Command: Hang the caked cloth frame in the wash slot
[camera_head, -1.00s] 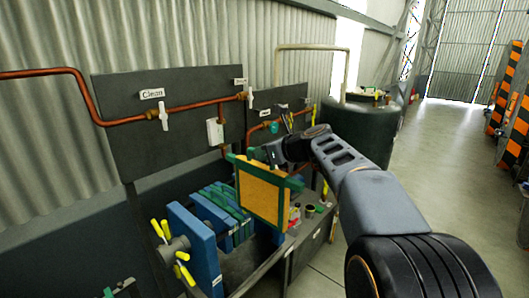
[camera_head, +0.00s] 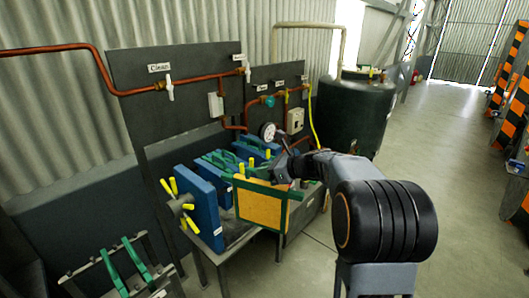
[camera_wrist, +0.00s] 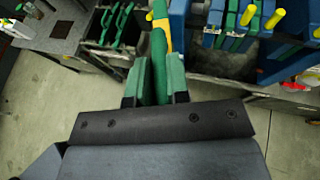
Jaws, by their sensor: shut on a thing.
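The caked cloth frame (camera_head: 262,207) is an orange-yellow panel with a green top bar and green edges. It hangs roughly upright in front of the filter press, clear of the floor. My gripper (camera_head: 284,178) is shut on its green top bar near the right end. In the wrist view, my gripper (camera_wrist: 158,85) has the green bar (camera_wrist: 158,60) between its green-padded fingers, with a strip of yellow beyond. A low dark rack (camera_head: 98,268) with green-barred frames stands at lower left. It also shows in the wrist view (camera_wrist: 95,32). Its label is unreadable, so I cannot confirm the wash slot.
The filter press has a blue end plate (camera_head: 200,208) with yellow handles and several blue plates (camera_head: 225,160) with green bars. A dark panel (camera_head: 150,100) with copper pipes stands behind. A dark tank (camera_head: 356,112) stands farther back. The floor at right (camera_head: 450,180) is clear.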

